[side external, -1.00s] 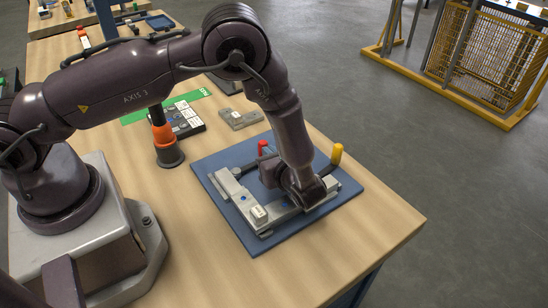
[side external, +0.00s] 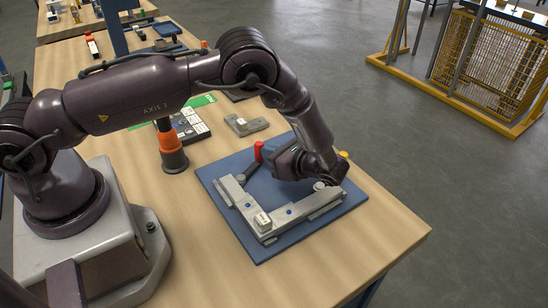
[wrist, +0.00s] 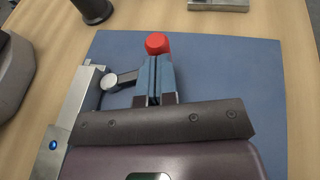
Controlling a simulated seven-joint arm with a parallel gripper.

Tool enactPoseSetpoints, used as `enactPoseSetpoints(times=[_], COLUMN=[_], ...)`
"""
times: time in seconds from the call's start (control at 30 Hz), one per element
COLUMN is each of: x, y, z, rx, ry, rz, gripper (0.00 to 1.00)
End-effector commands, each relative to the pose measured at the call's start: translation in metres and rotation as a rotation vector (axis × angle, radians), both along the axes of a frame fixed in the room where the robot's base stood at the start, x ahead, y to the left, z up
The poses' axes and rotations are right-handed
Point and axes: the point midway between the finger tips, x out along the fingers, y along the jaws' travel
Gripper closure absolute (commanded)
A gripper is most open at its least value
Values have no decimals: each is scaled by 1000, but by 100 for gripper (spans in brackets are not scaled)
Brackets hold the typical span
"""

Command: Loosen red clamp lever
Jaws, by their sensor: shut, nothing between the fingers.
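The red clamp lever has a red knob (side external: 258,152) at the end of a dark arm, at the back left of the metal frame (side external: 290,212). In the wrist view the red knob (wrist: 157,43) shows just beyond my fingertips, and the dark arm (wrist: 124,82) runs from a round pivot to behind the fingers. My gripper (side external: 269,150) is shut with nothing between its blue-grey fingers, which also show in the wrist view (wrist: 155,72). They are low beside the knob; I cannot tell whether they touch the lever. A yellow knob (side external: 343,154) is partly hidden behind my wrist.
The frame lies on a blue board (side external: 222,171) on the wooden table. The table's front right is clear.

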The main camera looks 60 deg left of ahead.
Motion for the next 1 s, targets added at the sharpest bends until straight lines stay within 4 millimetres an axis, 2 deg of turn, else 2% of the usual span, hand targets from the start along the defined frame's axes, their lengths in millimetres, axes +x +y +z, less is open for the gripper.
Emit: enactPoseSetpoints(times=[0.23, 0.5, 0.63, 0.8, 1.0], x=[0, -7, -11, -17, -24], y=[20, 39, 49, 56, 65], z=[-1, 0, 0, 0, 0], rx=[0, 2, 1, 1, 1], ry=[-1, 1, 0, 1, 0], rz=[239, 224, 354, 354, 492], gripper=[100, 100, 100, 100, 100])
